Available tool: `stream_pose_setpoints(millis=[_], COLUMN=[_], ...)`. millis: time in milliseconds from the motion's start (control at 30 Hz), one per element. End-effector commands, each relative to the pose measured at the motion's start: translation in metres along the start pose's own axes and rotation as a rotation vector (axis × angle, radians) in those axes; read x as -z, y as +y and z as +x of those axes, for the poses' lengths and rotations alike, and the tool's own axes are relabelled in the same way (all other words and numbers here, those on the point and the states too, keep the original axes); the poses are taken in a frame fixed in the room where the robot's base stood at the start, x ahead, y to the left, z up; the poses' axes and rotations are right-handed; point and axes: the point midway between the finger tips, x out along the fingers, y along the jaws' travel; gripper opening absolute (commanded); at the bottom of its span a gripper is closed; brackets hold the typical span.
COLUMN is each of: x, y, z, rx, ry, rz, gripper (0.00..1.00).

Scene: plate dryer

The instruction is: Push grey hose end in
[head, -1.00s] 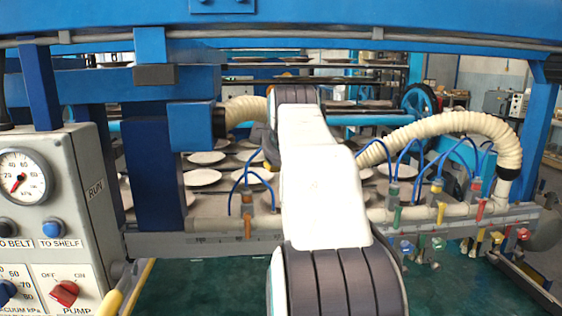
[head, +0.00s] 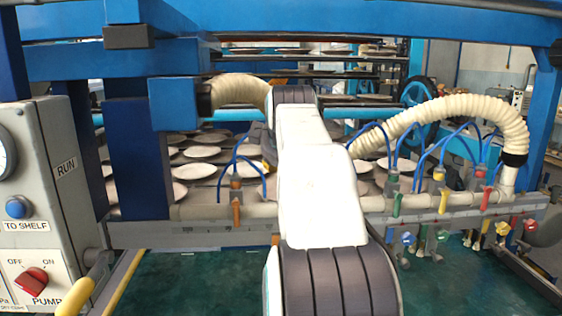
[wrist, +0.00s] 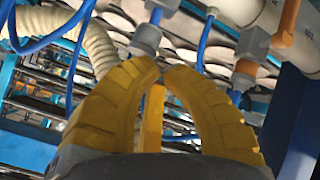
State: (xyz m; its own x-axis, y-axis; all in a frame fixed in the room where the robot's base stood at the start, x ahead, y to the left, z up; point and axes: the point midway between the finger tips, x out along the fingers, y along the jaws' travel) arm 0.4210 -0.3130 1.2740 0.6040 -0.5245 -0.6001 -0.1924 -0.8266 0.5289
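In the wrist view, the grey hose end (wrist: 147,38) is a short grey collar with a blue hose running into its top. It is just beyond the tips of my gripper (wrist: 162,68), slightly left of them. The yellow fingers meet almost tip to tip, with nothing seen held between them. I cannot tell if the tips touch the collar. In the head view my white arm hides most of the gripper and the grey hose end.
A cream pipe (head: 420,203) carries coloured taps and blue hoses. A ribbed cream hose (head: 450,110) arches at the right. A control box (head: 45,185) stands at the left, beside a blue post (head: 138,165). Plates (head: 203,151) lie behind the pipe.

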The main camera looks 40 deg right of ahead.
Motion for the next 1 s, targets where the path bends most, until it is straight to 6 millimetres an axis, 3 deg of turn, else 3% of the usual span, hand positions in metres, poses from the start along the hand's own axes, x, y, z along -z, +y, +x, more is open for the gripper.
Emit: stream_pose_setpoints(millis=[300,733,1000], x=[-0.018,-0.016,0.000], y=[-0.016,-0.014,-0.002], z=[0.018,0.016,0.001], rx=[0.001,0.003,0.002], ry=[-0.001,-0.003,0.002], rz=[0.000,0.000,-0.002], gripper=[0.00,0.00,0.00])
